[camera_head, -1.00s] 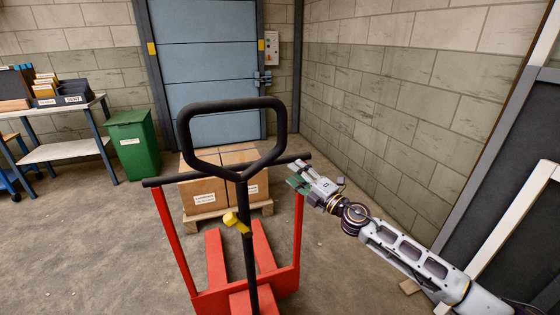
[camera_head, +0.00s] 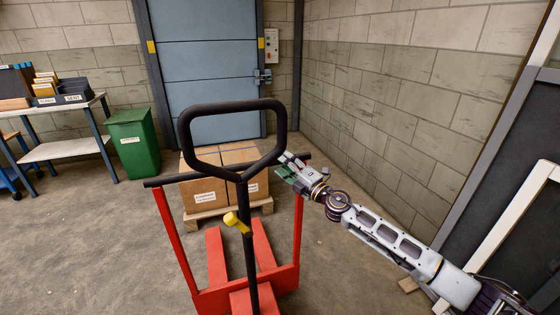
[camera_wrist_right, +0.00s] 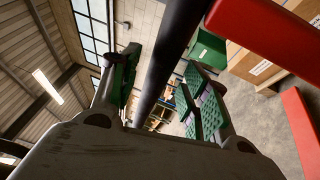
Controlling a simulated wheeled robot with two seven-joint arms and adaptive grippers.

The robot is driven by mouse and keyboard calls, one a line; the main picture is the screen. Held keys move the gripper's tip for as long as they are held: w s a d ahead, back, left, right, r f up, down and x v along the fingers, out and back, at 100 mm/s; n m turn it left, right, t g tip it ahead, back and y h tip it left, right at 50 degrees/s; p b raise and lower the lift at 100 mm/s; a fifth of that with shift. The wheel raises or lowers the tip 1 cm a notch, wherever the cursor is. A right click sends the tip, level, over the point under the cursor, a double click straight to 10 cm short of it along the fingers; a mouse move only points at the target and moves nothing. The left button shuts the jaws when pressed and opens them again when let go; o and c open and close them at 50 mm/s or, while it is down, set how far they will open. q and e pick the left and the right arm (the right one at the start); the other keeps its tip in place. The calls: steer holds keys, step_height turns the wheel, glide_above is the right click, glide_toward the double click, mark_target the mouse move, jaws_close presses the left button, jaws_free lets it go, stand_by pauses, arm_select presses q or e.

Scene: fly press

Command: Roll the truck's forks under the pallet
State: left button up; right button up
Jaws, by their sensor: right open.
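The red pallet truck (camera_head: 297,240) stands in front of me with its black loop handle (camera_head: 187,140) upright and a black crossbar (camera_head: 165,181). Its two red forks (camera_head: 215,255) point away from me toward the wooden pallet (camera_head: 203,214), with floor showing between the tips and the pallet. The pallet carries brown cartons (camera_head: 203,191). My right gripper (camera_head: 284,172) is at the crossbar's right end. In the right wrist view its green-padded fingers (camera_wrist_right: 162,92) are spread, with the black bar (camera_wrist_right: 172,65) running between them. My left gripper is out of view.
A blue door (camera_head: 208,60) is behind the pallet. A green bin (camera_head: 133,145) and a bench with trays (camera_head: 70,148) stand at the left. A block wall (camera_head: 400,100) runs along the right.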

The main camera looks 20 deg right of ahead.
steer(key=shift+x, duration=1.4)
jaws_close()
